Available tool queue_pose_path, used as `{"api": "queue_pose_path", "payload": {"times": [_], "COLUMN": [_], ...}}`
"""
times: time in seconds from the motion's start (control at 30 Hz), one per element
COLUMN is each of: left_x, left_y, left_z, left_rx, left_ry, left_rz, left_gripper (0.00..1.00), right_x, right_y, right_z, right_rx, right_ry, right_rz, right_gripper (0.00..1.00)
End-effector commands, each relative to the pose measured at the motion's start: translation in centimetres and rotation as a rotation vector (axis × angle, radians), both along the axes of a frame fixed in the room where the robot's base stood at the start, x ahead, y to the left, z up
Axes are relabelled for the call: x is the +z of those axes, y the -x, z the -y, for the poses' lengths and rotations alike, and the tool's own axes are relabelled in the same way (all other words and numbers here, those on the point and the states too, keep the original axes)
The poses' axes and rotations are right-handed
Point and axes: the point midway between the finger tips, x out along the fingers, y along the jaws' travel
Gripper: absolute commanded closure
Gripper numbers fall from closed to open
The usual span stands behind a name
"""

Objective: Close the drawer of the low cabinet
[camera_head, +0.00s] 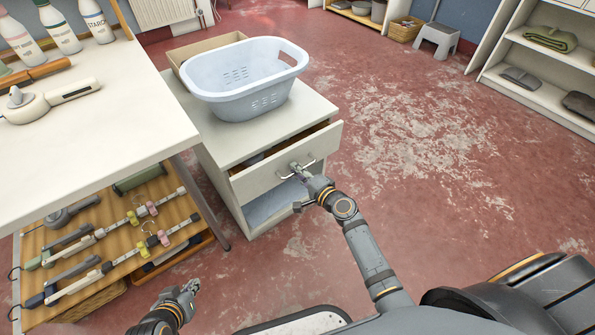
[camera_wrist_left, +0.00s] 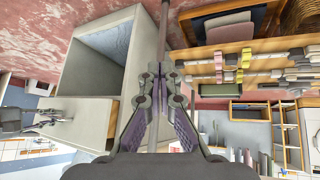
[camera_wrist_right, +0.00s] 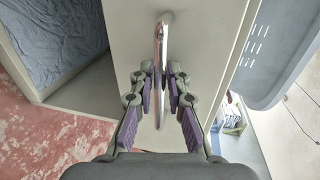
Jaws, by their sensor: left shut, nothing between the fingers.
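The low cabinet (camera_head: 232,152) stands with its drawer (camera_head: 285,165) partly pulled out; a dark gap shows above the drawer front. The drawer front carries a metal bar handle (camera_head: 303,169), also seen in the right wrist view (camera_wrist_right: 160,70). My right gripper (camera_head: 306,178) is at the handle, its fingers on either side of the bar with small gaps showing. Contact with the drawer front cannot be told. My left gripper (camera_head: 192,287) is shut and empty, low at the front left, apart from the cabinet. The drawer's inside is mostly hidden.
A pale blue laundry basket (camera_head: 245,80) stands on the cabinet top, with a cardboard box (camera_head: 207,45) behind it. A white table (camera_head: 110,110) and a slatted shelf with hangers (camera_head: 110,240) stand left. The red floor to the right is clear.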

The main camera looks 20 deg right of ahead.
Motion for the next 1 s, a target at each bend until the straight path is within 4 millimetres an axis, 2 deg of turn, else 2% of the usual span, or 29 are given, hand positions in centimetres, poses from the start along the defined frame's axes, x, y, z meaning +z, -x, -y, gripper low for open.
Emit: {"api": "queue_pose_path", "payload": {"times": [0.03,0.07,0.73,1.0], "left_x": [0.0,0.0,-0.1,3.2], "left_y": [0.0,0.0,0.0,-4.0], "left_z": [0.0,0.0,0.0,-0.3], "left_rx": [0.000,0.000,0.000,0.015], "left_ry": [0.000,0.000,0.000,-0.008], "left_rz": [0.000,-0.001,0.000,0.190], "left_gripper": [1.00,1.00,1.00,1.00], "right_x": [0.0,0.0,0.0,0.0], "right_y": [0.0,0.0,-0.3,-3.6], "right_z": [0.0,0.0,-0.1,-1.2], "right_rx": [0.000,0.000,-0.001,-0.002], "right_ry": [0.000,0.000,0.000,0.000], "right_rz": [0.000,0.000,0.001,0.002], "right_gripper": [0.96,1.00,1.00,1.00]}}
